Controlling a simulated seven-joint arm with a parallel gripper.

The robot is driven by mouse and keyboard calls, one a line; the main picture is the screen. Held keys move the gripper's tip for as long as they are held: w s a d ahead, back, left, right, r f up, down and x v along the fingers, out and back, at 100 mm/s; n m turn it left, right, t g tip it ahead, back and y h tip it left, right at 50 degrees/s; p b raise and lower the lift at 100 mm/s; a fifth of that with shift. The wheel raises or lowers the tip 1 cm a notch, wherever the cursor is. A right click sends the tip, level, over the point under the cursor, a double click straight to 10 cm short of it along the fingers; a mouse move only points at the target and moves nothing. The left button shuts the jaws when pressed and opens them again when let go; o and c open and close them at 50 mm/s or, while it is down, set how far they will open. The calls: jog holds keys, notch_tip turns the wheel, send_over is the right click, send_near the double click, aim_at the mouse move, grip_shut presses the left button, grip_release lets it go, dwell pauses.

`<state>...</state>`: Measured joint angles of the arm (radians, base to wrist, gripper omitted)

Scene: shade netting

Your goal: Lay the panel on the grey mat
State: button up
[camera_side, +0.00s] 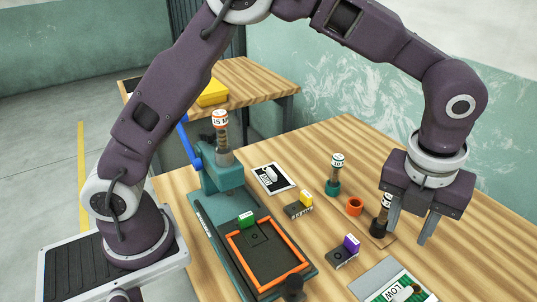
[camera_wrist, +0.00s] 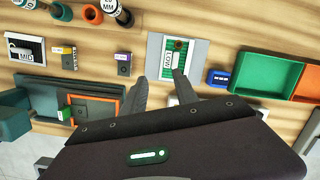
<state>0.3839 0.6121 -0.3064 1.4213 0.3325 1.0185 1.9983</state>
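The grey mat (camera_side: 368,282) lies at the front right of the table and shows in the wrist view (camera_wrist: 153,58). A white-bordered green card marked LOW (camera_side: 410,292) lies on it, also in the wrist view (camera_wrist: 181,45). A dark panel in an orange frame (camera_side: 262,262) lies on the teal press base, left of the mat. Which of these the task calls the panel, I cannot tell. My gripper (camera_side: 408,236) is open and empty above the table, behind the mat. Its spread fingers show in the wrist view (camera_wrist: 160,78).
A black MID card (camera_side: 271,179), a yellow-tagged block (camera_side: 299,208), a purple-tagged block (camera_side: 343,252) and an orange ring (camera_side: 355,206) lie between. A dark labelled post (camera_side: 380,226) stands close by my left finger. A green and orange tray (camera_wrist: 270,75) lies right of the mat.

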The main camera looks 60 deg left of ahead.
jog(key=s+a+r+n+t, duration=0.1)
jog(key=s+a+r+n, duration=0.5)
jog(key=a+r+n, duration=0.4)
jog(key=s+a+n+t, duration=0.1)
jog(key=s+a+n, duration=0.5)
jog(key=n, duration=0.5)
jog(key=s+a+n+t, duration=0.1)
jog(key=s+a+n, duration=0.5)
jog(key=s+n, duration=0.4)
jog(key=shift+s+f+n+t, duration=0.3)
jog(key=shift+s+n, duration=0.1)
jog(key=shift+s, duration=0.4)
